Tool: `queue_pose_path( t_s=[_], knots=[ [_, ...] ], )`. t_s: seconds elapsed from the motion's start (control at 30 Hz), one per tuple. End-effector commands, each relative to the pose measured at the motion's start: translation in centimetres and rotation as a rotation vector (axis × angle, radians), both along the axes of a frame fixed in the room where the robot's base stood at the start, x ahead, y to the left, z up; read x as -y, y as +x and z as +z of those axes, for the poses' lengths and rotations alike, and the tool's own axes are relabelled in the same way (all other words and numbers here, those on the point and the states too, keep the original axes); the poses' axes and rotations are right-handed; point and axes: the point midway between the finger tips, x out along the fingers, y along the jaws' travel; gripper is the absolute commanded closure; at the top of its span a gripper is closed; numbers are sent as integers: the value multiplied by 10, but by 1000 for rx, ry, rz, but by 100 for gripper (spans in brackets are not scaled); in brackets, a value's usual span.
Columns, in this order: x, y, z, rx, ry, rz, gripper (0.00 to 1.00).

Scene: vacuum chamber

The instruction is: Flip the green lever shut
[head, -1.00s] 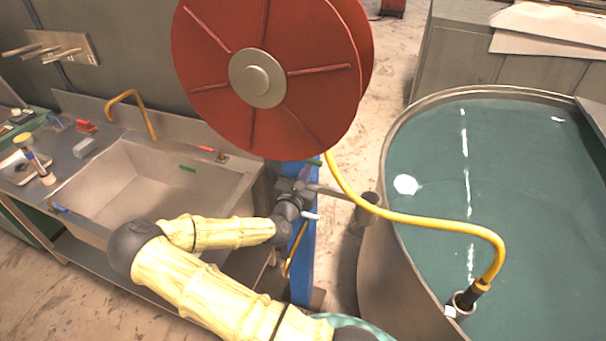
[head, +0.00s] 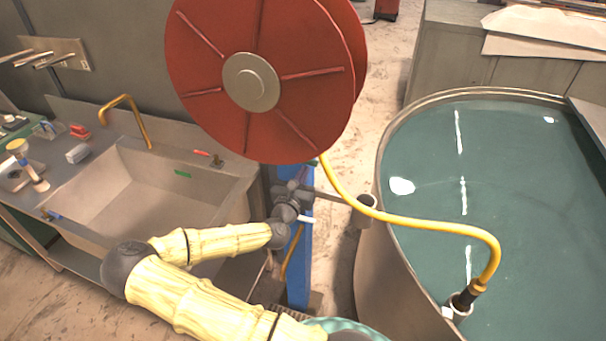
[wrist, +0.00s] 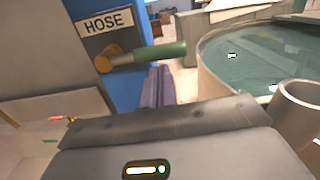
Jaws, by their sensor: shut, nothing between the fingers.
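The green lever (wrist: 160,52) shows in the wrist view. It sticks out to the right from a brass valve fitting (wrist: 107,59) on a blue post (wrist: 95,15) with a HOSE label (wrist: 104,21). My gripper (wrist: 157,72) is shut and empty, its dark fingers just below the lever near its middle. I cannot tell whether they touch it. In the head view my gripper (head: 300,177) is by the blue post (head: 301,262), under the red reel; the lever is hidden there.
A large red hose reel (head: 205,50) hangs above my gripper. A yellow hose (head: 425,222) runs from it to the water tank (head: 520,185) on the right. A grey open cylinder (head: 364,214) is beside the tank. A sink (head: 120,190) is on the left.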

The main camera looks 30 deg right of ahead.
Motion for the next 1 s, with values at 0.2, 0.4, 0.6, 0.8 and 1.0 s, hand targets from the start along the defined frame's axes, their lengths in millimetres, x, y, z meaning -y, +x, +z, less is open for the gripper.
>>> queue_pose_path(
  t_s=[0.2,0.4,0.6,0.8,1.0],
  knots=[
    [-2,-2,-26,-2,-2,-3,100],
    [-11,-10,-42,-1,-3,-5,100],
    [-37,-32,-42,-1,-1,-8,100],
    [-61,-51,-44,-1,-1,-9,100],
    [-77,-63,-43,-2,-2,-10,100]
  ],
)
